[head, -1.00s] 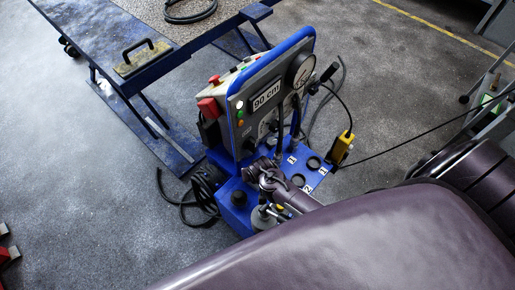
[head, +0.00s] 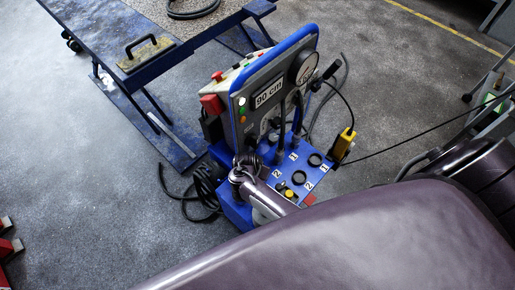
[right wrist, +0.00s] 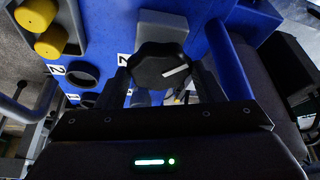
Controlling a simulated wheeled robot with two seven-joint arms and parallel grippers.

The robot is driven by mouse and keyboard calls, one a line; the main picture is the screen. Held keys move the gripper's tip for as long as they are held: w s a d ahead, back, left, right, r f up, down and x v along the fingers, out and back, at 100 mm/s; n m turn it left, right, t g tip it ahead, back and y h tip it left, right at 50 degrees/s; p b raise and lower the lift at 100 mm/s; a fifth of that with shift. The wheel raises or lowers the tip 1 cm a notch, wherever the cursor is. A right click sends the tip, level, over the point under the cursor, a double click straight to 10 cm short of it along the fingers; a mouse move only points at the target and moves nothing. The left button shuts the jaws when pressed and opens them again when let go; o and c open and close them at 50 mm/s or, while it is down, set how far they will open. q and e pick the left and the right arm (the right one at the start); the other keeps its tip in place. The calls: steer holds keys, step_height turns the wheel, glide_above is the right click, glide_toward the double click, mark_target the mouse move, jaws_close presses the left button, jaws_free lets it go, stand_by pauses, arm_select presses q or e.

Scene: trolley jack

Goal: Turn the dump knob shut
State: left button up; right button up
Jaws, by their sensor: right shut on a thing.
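The dump knob, a black lobed knob with a white pointer line (right wrist: 158,65), sits on the blue jack unit in the right wrist view. Its pointer lies nearly level, tilted up to the right. My right gripper (right wrist: 164,78) has its dark fingers on either side of the knob and is shut on it. In the head view my right gripper (head: 246,160) is at the left front of the blue control unit (head: 234,215), where my wrist hides the knob. My left gripper is in neither view.
The grey panel with the "90 cm" label (head: 269,94) and a round gauge (head: 304,66) stands behind my gripper. Yellow knobs (right wrist: 48,42) and numbered black sockets (head: 315,160) are close by. Black cables (head: 205,190) lie on the floor at left. A blue table (head: 90,45) stands behind.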

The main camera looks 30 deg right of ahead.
stand_by(0.4)
steer(key=o, duration=1)
steer(key=shift+c, duration=0.2)
steer(key=p+v, duration=0.1)
steer(key=v, duration=0.6)
steer(key=shift+r, duration=0.35)
steer(key=shift+s+a, duration=0.15)
